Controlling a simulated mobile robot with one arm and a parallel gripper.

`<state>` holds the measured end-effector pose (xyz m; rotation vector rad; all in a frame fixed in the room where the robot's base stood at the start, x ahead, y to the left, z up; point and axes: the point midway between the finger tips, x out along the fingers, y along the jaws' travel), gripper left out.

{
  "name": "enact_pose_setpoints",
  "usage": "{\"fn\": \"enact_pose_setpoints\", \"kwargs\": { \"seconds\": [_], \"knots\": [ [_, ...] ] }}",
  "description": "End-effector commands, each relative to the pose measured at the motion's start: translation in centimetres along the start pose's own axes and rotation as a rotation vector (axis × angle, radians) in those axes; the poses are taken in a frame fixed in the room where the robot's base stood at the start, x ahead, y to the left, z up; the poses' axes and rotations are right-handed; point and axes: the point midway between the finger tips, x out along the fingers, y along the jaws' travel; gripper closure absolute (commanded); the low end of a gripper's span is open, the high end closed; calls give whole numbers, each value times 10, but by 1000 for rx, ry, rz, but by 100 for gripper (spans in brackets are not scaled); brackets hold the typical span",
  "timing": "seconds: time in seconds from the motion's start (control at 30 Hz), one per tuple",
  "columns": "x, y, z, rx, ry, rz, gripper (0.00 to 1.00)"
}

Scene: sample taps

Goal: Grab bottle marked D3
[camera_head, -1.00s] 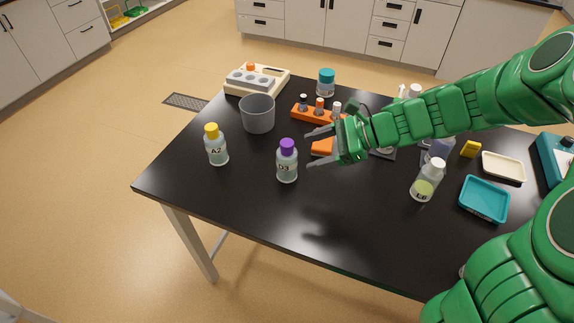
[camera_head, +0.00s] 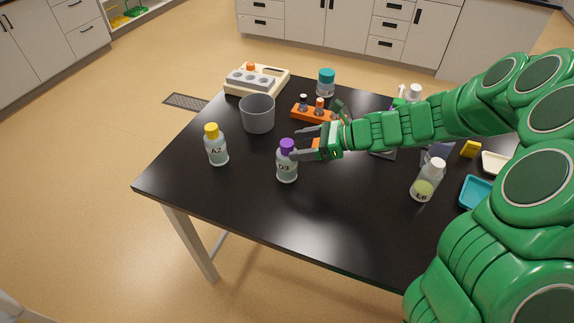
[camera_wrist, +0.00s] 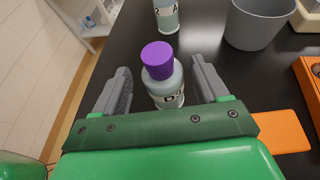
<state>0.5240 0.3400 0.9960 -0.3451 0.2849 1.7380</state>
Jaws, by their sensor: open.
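The bottle marked D3 (camera_head: 287,165) stands upright on the black table, with a purple cap and a clear body. In the wrist view the D3 bottle (camera_wrist: 163,80) is between the two grey fingers, near their tips, with a gap on each side. My gripper (camera_head: 298,143) is open and empty, just right of the bottle at about cap height in the head view. It also shows in the wrist view (camera_wrist: 160,80). The lower part of the bottle's label is partly hidden in the wrist view.
The yellow-capped bottle A2 (camera_head: 216,147) stands to the left. A grey cup (camera_head: 258,113) is behind. An orange rack (camera_head: 314,114) with small vials is behind my gripper. A white-capped bottle (camera_head: 427,180) stands to the right. The front of the table is clear.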

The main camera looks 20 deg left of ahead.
Motion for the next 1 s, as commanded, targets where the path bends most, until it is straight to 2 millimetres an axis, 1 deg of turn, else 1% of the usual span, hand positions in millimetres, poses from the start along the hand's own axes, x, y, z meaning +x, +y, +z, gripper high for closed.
{"fn": "enact_pose_setpoints", "kwargs": {
  "seconds": [0.2,0.33,0.5,0.7,0.77,1.0],
  "knots": [
    [27,1,1,-1,1,1,26],
    [38,1,2,0,-1,0,26],
    [44,1,2,0,-1,0,26],
    [44,1,2,0,0,-1,26],
    [44,1,1,0,0,-1,34],
    [44,1,1,0,0,-1,71]
  ]
}}
